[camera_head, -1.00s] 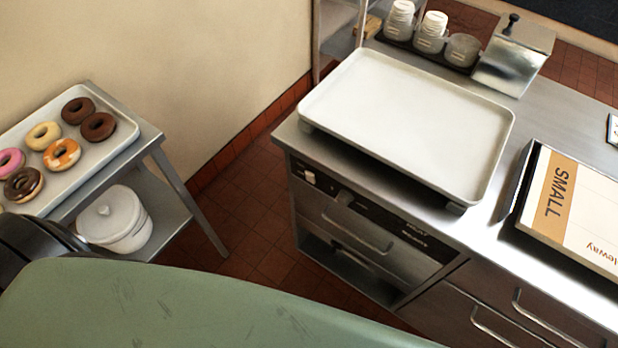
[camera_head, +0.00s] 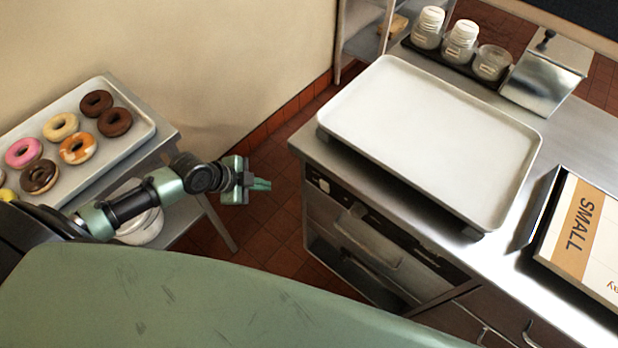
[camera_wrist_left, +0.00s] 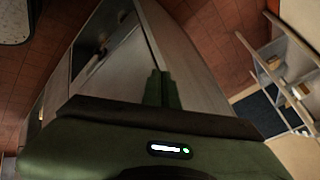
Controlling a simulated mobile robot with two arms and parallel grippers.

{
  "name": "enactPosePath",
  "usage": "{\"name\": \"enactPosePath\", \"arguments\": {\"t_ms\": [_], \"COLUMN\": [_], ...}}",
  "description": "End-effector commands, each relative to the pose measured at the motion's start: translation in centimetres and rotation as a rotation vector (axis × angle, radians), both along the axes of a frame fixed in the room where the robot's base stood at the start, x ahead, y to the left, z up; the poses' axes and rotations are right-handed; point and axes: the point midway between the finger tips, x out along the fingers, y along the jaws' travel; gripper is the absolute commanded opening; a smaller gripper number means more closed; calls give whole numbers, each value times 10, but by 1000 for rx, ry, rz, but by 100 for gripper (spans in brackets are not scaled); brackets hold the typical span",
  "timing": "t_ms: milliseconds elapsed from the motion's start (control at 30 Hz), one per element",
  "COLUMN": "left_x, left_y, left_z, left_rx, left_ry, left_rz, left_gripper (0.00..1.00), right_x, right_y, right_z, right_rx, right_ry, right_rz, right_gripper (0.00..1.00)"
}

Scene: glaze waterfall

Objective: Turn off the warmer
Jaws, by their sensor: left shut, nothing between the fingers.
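The warmer (camera_head: 365,235) is the metal front built in below the left end of the steel counter. Its dark control strip (camera_head: 337,197) runs under the counter edge, with a pale knob (camera_head: 323,185) near its left end. I cannot read the knob's setting. My left gripper (camera_head: 264,184) is shut and empty. It is in the gap left of the warmer, pointing right towards the strip, apart from it in the picture. In the left wrist view its green fingers (camera_wrist_left: 161,90) are together, with metal cabinet faces beyond. My right gripper is not in view.
A white tray (camera_head: 430,140) lies on the counter above the warmer, near its edge. A box marked SMALL (camera_head: 580,235) is at the right. Lidded jars (camera_head: 461,42) stand behind. A donut tray (camera_head: 115,150) sits on a side table at the left. Tiled floor lies between.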

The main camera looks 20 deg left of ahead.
Motion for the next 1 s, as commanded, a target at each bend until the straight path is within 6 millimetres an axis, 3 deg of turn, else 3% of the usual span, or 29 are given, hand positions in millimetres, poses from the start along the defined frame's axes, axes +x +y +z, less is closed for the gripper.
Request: {"name": "enactPosePath", "arguments": {"t_ms": [33, 100, 200, 333, 767, 1000], "left_x": [-3, -13, -29, -45, -50, -43], "left_y": [-14, -33, -54, -70, -75, -87], "left_z": [25, 52, 78, 98, 104, 90], "left_rx": [6, 9, 12, 13, 12, 6], "left_ry": [-20, -37, -54, -65, -67, -70], "left_rz": [-93, -212, -347, -454, -487, -484], "left_gripper": [0, 0, 0, 0, 0, 0], "right_x": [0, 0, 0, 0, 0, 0], "right_y": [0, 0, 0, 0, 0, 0], "right_z": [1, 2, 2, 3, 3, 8], "right_rx": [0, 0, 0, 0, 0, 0], "right_ry": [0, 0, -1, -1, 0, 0], "right_rz": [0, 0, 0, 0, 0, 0], "right_gripper": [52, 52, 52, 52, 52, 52]}}
